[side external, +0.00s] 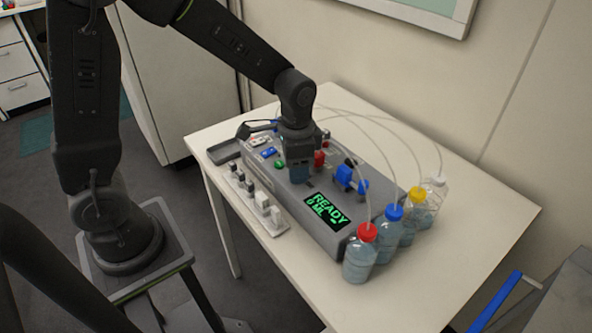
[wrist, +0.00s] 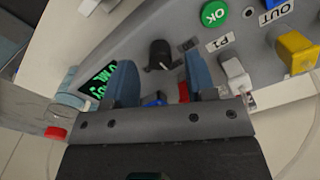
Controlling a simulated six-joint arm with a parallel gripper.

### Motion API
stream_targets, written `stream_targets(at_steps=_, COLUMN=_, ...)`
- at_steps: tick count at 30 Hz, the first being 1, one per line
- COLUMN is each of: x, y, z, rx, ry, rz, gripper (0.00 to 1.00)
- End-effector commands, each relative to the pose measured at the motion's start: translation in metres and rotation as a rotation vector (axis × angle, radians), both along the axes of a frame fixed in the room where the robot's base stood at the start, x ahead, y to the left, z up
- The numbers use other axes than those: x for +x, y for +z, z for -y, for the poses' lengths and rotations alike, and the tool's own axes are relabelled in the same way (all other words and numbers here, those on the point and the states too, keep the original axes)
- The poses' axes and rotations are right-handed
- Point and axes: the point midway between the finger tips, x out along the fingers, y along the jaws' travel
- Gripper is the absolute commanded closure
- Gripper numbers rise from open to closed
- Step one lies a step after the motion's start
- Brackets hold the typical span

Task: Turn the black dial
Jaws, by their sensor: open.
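The black dial (wrist: 160,53) shows on the grey panel in the wrist view, in the gap between my two blue-tipped fingers and slightly beyond their tips. My gripper (wrist: 158,72) is open, one finger on each side of the dial's line, with nothing held. In the side view my gripper (side external: 299,173) points down over the grey machine (side external: 325,238), close above its top. I cannot make out the dial there; my gripper seems to hide it. The green display (side external: 327,210) reads "READY 0 ML".
A green OK button (wrist: 214,14), a white P1 switch (wrist: 235,74) and a yellow switch (wrist: 297,51) lie right of the dial in the wrist view. Several capped bottles, including a red-capped one (side external: 362,258), stand along the machine with thin tubes. The table's right side (side external: 475,215) is clear.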

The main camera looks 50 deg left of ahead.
Motion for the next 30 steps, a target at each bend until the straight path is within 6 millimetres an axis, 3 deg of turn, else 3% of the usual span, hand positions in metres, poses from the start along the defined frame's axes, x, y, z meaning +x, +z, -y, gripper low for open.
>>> stream_targets(at_steps=6, x=0.0, y=-0.018, z=0.0, rx=0.0, ry=0.001, rz=-0.001, gripper=0.49)
stream_targets(at_steps=15, x=0.0, y=-0.019, z=0.0, rx=0.0, ry=0.0, rz=0.0, gripper=0.49)
stream_targets(at_steps=30, x=0.0, y=-0.019, z=0.0, rx=0.0, ry=0.0, rz=0.0, gripper=0.97)
